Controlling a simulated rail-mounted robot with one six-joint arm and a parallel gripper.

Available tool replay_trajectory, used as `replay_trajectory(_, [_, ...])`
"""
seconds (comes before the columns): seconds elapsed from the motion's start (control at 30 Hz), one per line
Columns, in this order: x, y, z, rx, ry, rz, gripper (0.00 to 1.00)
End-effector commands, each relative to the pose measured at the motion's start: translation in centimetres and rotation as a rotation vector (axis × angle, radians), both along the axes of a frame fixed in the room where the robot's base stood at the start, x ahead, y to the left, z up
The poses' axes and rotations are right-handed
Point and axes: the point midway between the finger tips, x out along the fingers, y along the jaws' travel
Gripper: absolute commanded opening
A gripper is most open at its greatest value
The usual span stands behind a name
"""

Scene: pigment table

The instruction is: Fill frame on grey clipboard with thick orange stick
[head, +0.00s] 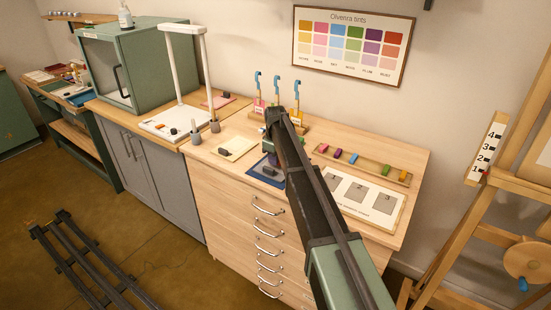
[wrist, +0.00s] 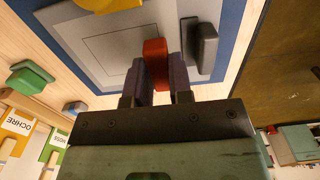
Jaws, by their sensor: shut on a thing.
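In the wrist view my gripper (wrist: 158,72) is shut on a short red-orange stick (wrist: 155,50). The stick's tip is over or near the lower right part of a thin square frame outline (wrist: 108,45), on a grey sheet on a blue-edged board (wrist: 232,10). I cannot tell whether the tip touches the sheet. No colour shows inside the visible part of the frame. A dark clip (wrist: 206,45) sits on the board to the right of the fingers. In the head view the blue board (head: 256,172) lies on the drawer cabinet; my arm hides the gripper and stick.
A tray of coloured sticks (head: 370,168) and a white board with grey squares (head: 362,195) lie to the right of my arm. A cream clipboard (head: 236,147) lies left of the blue board. Hooked tools (head: 277,88) stand behind.

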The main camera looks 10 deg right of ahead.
Motion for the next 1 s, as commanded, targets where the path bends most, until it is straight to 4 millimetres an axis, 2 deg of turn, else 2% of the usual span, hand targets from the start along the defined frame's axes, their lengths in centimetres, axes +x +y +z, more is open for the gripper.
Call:
replay_trajectory(0.53, [0.0, 0.0, -0.1, 0.0, 0.0, -0.001, 0.01])
replay_trajectory(1.0, [0.0, 0.0, -1.05, 0.0, 0.0, -0.001, 0.01])
